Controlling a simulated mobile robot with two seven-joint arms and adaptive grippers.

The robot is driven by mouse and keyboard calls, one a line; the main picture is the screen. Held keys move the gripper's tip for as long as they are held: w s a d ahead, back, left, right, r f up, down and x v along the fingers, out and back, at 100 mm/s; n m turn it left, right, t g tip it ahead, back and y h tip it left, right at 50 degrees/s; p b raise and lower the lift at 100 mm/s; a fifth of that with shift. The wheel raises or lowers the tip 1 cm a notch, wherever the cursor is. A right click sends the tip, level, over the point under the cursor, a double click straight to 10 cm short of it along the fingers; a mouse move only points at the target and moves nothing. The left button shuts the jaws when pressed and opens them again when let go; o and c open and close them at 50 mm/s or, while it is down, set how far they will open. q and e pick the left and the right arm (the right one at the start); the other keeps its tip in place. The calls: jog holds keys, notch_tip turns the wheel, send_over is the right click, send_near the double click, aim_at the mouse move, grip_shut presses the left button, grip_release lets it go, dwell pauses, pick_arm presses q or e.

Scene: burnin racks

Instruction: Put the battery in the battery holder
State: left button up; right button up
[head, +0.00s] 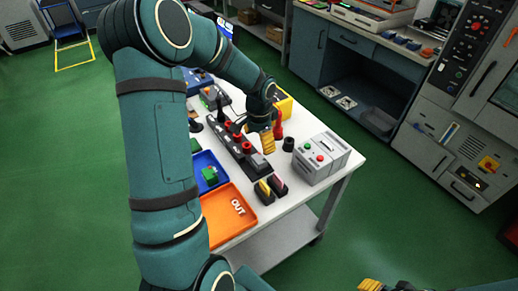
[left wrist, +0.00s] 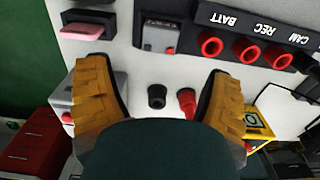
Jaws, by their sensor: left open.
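A long black rack (head: 240,152) lies on the white table, with red-ringed round sockets (head: 247,146). In the left wrist view the rack (left wrist: 230,17) has the labels BATT, REC and CAM beside these sockets (left wrist: 210,45). A short black cylinder (left wrist: 157,96) stands on the table next to a red piece (left wrist: 187,102); I cannot tell whether the cylinder is the battery. It also shows in the head view (head: 288,144). My left gripper (head: 267,141) is open and empty above the table, beside the rack, its fingers apart on either side of the cylinder in the wrist view. My right gripper (head: 372,285) barely shows at the bottom edge.
A grey box with red and green buttons (head: 321,158) stands at the table's right corner. Two black holders (head: 271,188), an orange tray marked OUT (head: 217,222) and a blue tray (head: 205,165) lie nearer. A yellow box (head: 283,104) is behind the gripper. Grey cabinets line the back.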

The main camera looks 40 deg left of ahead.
pick_arm(q)
jog(key=shift+r, duration=1.7)
jog(key=shift+s, duration=0.1)
